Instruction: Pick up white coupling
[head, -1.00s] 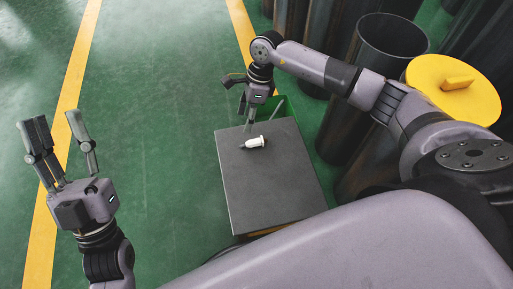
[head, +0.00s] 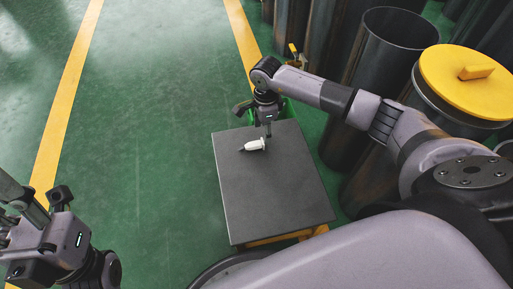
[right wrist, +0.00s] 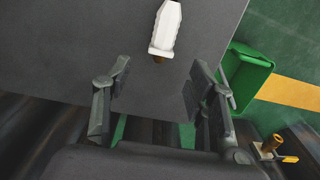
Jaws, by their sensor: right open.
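The white coupling (head: 255,145) lies on its side on the far part of the dark grey tabletop (head: 275,190), with a dark tip at its left end. In the right wrist view the coupling (right wrist: 166,28) is at the top, beyond the fingertips, with a brown end towards me. My right gripper (head: 268,131) is at the table's far edge, just beside the coupling. In the right wrist view its fingers (right wrist: 155,88) are spread apart with nothing between them. My left gripper (head: 25,215) is at the left edge of the head view, partly cut off, away from the table.
A green bin (right wrist: 245,75) stands beside the table's far edge. Dark open cylinders (head: 385,60) stand close to the table's right side, one with a yellow lid (head: 465,85). The green floor left of the table is clear.

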